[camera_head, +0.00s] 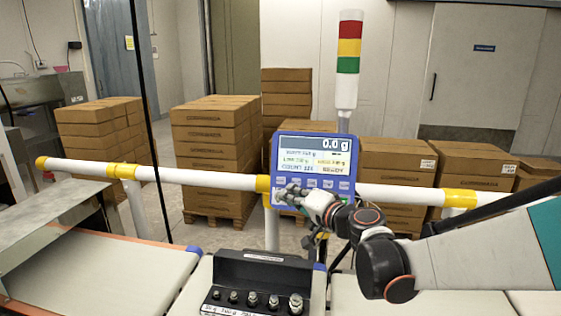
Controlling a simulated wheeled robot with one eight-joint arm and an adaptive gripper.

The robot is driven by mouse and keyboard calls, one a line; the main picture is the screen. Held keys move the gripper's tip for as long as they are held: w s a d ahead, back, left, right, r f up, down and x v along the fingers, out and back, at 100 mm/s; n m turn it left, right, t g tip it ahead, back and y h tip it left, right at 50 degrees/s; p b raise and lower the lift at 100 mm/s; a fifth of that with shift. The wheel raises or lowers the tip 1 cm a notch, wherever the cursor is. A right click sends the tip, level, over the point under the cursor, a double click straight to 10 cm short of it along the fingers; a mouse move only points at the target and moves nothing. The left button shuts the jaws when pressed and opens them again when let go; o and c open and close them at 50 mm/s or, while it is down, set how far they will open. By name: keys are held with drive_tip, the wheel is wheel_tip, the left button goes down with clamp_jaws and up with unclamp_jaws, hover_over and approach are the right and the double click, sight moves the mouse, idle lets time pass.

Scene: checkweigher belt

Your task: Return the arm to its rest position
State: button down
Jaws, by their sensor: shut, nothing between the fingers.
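My gripper (287,194) is shut and empty. It is in front of the lower left part of the blue checkweigher display (315,146), at its row of buttons. Whether the fingertips touch the panel, I cannot tell. The screen reads 0.0 g. My arm reaches in from the right edge, over the right part of the belt, and hides part of the white rail behind it.
A black case (262,270) with several metal weights stands on the belt in front of the display. A white and yellow rail (200,175) runs behind the belt. A signal tower (348,60) rises behind the display. Stacked cartons (215,150) stand beyond.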

drive_tip(key=s+d+f+n+g+h, duration=0.1)
drive_tip(key=s+d, duration=0.4)
drive_tip(key=s, duration=0.5)
drive_tip(key=s+d+f+n+g+h, duration=0.2)
drive_tip(key=s+d+f+h, duration=0.3)
drive_tip(key=s, duration=0.6)
drive_tip(key=s+d+f+n+g+h, duration=0.2)
drive_tip(key=s+d, duration=0.4)
drive_tip(key=s, duration=0.5)
drive_tip(key=shift+s+d+f+g+h, duration=0.15)
drive_tip(key=shift+s+f+g+h, duration=0.1)
drive_tip(key=shift+f+g+h, duration=0.55)
